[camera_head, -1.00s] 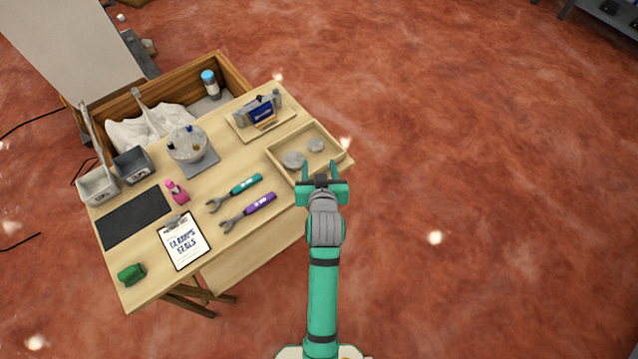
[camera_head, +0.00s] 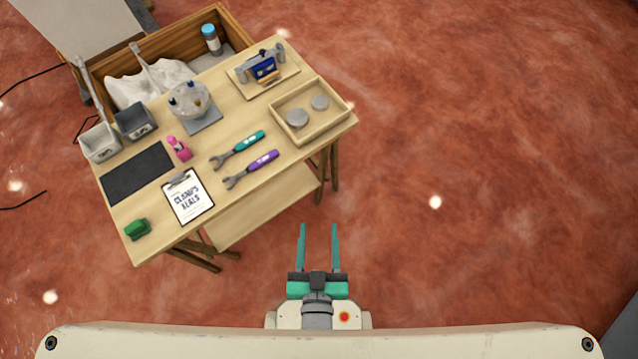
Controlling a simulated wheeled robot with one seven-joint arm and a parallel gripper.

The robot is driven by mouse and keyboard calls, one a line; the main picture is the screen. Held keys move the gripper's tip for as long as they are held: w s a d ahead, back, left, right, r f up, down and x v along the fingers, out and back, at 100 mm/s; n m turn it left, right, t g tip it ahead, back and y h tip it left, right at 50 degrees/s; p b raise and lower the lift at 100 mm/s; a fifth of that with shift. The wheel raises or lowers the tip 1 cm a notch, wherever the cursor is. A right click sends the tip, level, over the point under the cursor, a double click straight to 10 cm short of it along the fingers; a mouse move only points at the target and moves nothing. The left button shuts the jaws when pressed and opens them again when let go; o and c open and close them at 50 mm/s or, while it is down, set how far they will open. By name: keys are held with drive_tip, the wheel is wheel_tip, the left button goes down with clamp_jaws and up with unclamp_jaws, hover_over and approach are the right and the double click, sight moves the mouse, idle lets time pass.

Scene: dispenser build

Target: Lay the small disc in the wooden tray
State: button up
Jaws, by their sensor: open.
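The wooden tray (camera_head: 283,133) sits at the right end of the table. Two grey discs lie inside it, apart from each other. The small disc (camera_head: 320,102) is in the right part of the tray, and a larger disc (camera_head: 297,118) is to its left. My gripper (camera_head: 319,229) is open and empty. It is over the red floor, in front of the table and well apart from the tray.
The table (camera_head: 228,196) also holds a teal wrench (camera_head: 240,149), a purple wrench (camera_head: 252,168), a clipboard (camera_head: 188,200), a dark mat (camera_head: 137,173), a pink item (camera_head: 179,148) and a round grey device (camera_head: 190,100). Open floor lies to the right.

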drive_tip(key=s+r, duration=0.4)
drive_tip(key=s, duration=0.1)
drive_tip(key=shift+s+t, duration=0.3)
drive_tip(key=shift+d, duration=0.1)
idle(0.9)
